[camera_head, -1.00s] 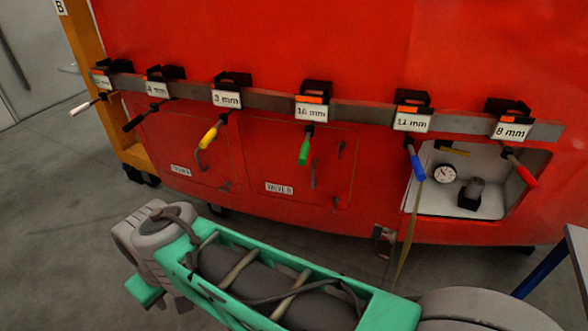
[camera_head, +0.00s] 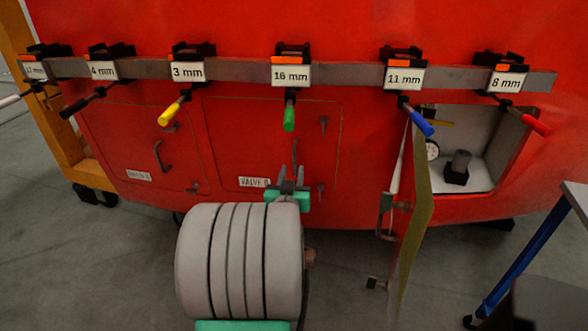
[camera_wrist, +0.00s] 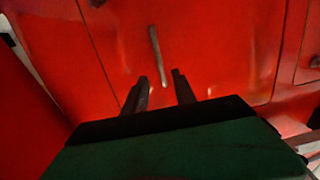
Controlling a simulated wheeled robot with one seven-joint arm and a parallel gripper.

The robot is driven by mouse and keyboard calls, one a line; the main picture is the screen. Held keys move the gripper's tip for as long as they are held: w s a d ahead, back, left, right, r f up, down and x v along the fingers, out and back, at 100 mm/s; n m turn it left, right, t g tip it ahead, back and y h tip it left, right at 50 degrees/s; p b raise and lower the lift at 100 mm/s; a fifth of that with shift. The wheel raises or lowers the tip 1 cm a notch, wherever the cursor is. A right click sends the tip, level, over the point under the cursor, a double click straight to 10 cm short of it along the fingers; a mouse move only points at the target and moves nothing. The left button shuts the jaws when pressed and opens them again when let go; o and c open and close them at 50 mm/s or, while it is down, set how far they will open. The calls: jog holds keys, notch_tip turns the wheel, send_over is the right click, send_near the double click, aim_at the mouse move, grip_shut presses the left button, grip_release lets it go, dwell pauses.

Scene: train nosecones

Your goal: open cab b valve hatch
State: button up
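The middle red hatch (camera_head: 250,135), with a plate that seems to read VALVE B, lies flush and closed in the red nosecone. Its thin upright grey handle (camera_wrist: 155,48) shows in the wrist view, and its upper end shows in the head view just above my gripper (camera_head: 288,180). My gripper (camera_wrist: 160,82) is open, with dark fingers apart. The handle's lower end appears between the fingertips; whether they touch it I cannot tell. Small latches (camera_head: 323,125) sit along the hatch's right side. My arm covers the area below.
A grey rail (camera_head: 240,70) above carries several hooks with coloured tips and size labels. On the right, an open hatch door (camera_head: 413,210) juts outward beside a white compartment (camera_head: 480,130) with a gauge. Another closed hatch (camera_head: 130,140) is left. A blue-legged table (camera_head: 530,250) stands right.

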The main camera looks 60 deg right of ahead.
aim_at(294, 159)
jog(key=x, duration=0.7)
jog(key=shift+w+d+r, duration=0.1)
jog(key=shift+d+r, duration=0.05)
jog(key=shift+d, duration=0.05)
jog(key=shift+c, duration=0.4)
grip_shut()
dwell(0.6)
